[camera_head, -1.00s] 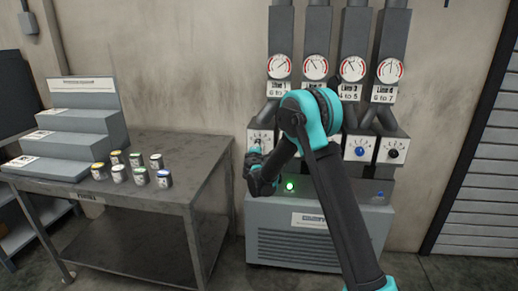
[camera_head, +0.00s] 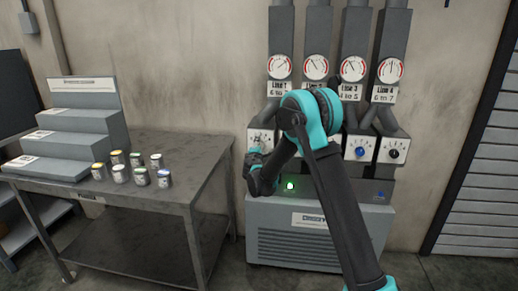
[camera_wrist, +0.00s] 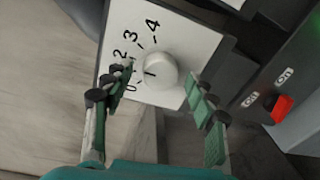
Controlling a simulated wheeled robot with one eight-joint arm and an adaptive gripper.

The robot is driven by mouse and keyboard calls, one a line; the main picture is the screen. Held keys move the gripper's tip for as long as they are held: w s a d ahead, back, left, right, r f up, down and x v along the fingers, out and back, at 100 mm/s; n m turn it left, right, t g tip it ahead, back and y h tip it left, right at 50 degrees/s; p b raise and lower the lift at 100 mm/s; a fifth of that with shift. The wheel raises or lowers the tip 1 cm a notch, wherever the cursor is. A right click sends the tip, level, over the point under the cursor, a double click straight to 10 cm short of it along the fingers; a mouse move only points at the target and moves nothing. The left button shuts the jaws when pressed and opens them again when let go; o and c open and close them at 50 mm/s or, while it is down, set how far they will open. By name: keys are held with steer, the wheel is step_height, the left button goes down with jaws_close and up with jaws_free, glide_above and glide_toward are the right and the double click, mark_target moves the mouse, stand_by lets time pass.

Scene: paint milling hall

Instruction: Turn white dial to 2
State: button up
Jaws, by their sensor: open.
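The white dial (camera_wrist: 160,70) is a round knob on a white plate (camera_wrist: 190,35) marked 0 to 4. Its short dark mark points left in the wrist view and looks to be near the 1, which is partly covered by a finger. My gripper (camera_wrist: 157,80) is open, with one finger on each side of the dial and a gap showing on both sides. In the head view my gripper (camera_head: 256,168) is at the leftmost dial box (camera_head: 262,138), and my arm hides that dial.
A red switch (camera_wrist: 282,108) marked On is right of the dial. A blue dial (camera_head: 360,152) and a black dial (camera_head: 393,154) are farther right. A green lamp (camera_head: 290,186) glows on the grey cabinet (camera_head: 300,245) below. A table (camera_head: 170,185) with several small cans stands left.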

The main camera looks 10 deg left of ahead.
steer(key=s+r, duration=0.1)
steer(key=s, duration=1.1)
steer(key=shift+d, duration=0.1)
steer(key=s+d+f+m+g+h, duration=0.15)
steer(key=s+d+m+g, duration=0.4)
steer(key=d, duration=0.85)
steer(key=s+d+f+m+g+h, duration=0.1)
steer(key=s+d+m+g+h, duration=0.15)
steer(key=s+d+m, duration=0.9)
steer(key=s+d+f+m+g+y, duration=0.1)
steer(key=s+d+f, duration=0.1)
steer(key=s, duration=0.5)
steer(key=s+d+f+m+g+y, duration=0.1)
steer(key=s+d+f+g, duration=0.1)
steer(key=s, duration=0.5)
steer(key=s+d+f+m+g+y, duration=0.1)
steer(key=s+d+f, duration=0.2)
steer(key=s, duration=0.5)
steer(key=shift+d+f+g+y, duration=0.15)
steer(key=shift+f+g+y, duration=0.25)
steer(key=shift+f, duration=0.45)
